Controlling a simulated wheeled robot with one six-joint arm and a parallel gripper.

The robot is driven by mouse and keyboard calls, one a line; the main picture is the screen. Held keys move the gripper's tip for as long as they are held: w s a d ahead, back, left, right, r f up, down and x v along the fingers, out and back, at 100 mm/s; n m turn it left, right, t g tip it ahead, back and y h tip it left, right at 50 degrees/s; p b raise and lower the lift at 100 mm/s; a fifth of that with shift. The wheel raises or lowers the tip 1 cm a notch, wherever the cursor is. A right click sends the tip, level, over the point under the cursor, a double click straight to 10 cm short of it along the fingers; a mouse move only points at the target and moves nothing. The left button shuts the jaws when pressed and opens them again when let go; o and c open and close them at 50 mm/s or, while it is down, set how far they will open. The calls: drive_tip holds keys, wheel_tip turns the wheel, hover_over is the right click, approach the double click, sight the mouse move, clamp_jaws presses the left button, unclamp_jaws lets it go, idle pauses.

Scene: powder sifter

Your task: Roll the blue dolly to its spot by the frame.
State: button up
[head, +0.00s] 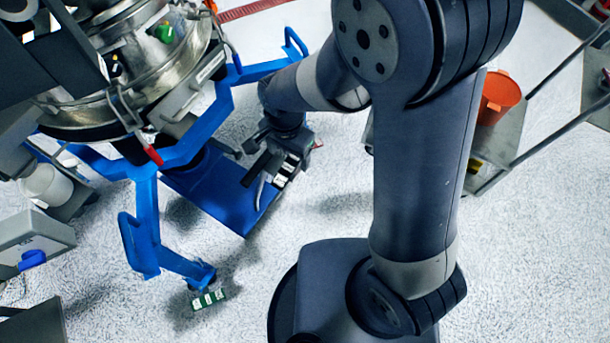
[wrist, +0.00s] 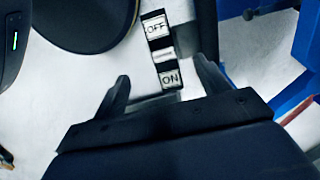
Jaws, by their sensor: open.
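The blue dolly (head: 145,225) stands at the left in the head view, carrying a large steel vessel (head: 130,55). Its blue edge also shows at the right of the wrist view (wrist: 297,88). A caster at its front has a green pedal (head: 207,299) with white labels. Another pedal (head: 287,168), labelled OFF and ON, is beside my gripper (head: 260,180). In the wrist view this pedal (wrist: 164,55) lies ahead of and between my open, empty fingers (wrist: 164,82). I cannot tell whether they touch it. The spot by the frame is not clearly identifiable.
An orange bucket (head: 499,98) sits on a grey cart (head: 508,140) at the right. A white container (head: 46,185) and a grey box (head: 32,242) stand at the left edge. A red strip (head: 245,10) crosses the floor at the back. Pale floor (head: 120,320) is open at the front left.

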sight(288, 165)
drive_tip(key=f, duration=0.7)
drive_tip(key=shift+w+a+f, duration=0.1)
drive_tip(key=shift+w+f, duration=0.15)
drive_tip(key=shift+w, duration=0.1)
drive_tip(key=shift+c, duration=0.5)
clamp_jaws()
drive_tip(key=shift+w+a, duration=0.1)
drive_tip(key=shift+w+a, duration=1.55)
drive_tip(key=shift+a, duration=0.2)
drive_tip(key=shift+o, duration=0.5)
unclamp_jaws()
